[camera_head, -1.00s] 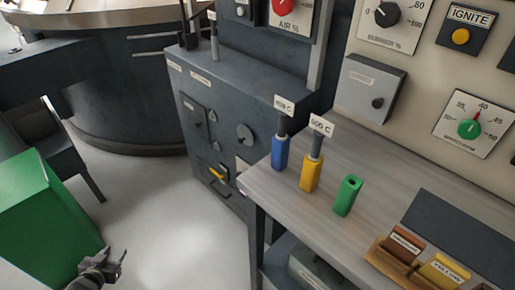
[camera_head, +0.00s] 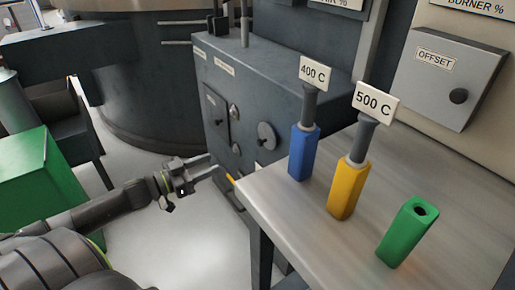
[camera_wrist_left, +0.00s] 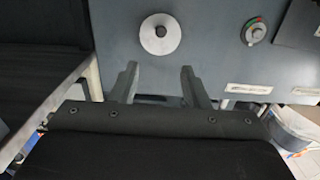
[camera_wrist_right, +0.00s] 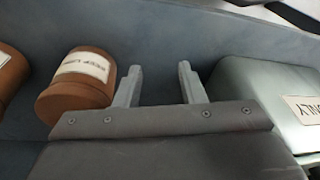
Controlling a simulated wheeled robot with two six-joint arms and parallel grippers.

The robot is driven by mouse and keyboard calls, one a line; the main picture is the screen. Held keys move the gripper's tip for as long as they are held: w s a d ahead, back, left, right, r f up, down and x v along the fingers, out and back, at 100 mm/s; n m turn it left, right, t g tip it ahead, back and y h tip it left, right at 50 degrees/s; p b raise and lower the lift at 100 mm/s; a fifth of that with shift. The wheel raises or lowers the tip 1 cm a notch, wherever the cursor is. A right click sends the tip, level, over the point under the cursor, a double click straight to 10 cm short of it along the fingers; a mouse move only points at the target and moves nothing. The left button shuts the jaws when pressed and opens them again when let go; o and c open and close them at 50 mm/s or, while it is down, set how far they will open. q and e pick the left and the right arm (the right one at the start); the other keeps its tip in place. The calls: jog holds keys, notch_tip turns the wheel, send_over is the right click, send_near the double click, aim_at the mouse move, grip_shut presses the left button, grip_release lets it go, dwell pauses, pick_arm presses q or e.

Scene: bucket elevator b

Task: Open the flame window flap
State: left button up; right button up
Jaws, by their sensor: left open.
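The dark grey furnace cabinet front (camera_head: 250,165) stands left of the bench. It carries a round grey disc with a centre knob (camera_head: 267,136), probably the flame window flap, though its label is not readable. The disc lies flat against the front and also shows in the left wrist view (camera_wrist_left: 160,45), just beyond the fingertips. My left gripper (camera_head: 217,166) is open and empty, in front of the cabinet and apart from the disc. My right gripper (camera_wrist_right: 158,76) is open and empty, outside the head view.
A brown labelled container (camera_wrist_right: 82,80) and grey box (camera_wrist_right: 265,95) flank my right gripper.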

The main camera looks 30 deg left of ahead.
aim_at(258, 143)
pick_arm(q)
jog(key=x, duration=1.5)
jog(key=shift+w+d, duration=0.1)
jog(key=shift+w, duration=0.4)
pick_arm(e)
jog(key=shift+w+a+r, duration=0.15)
jog(key=shift+w+r, duration=0.1)
jog(key=shift+r, duration=0.05)
pick_arm(q)
grip_shut()
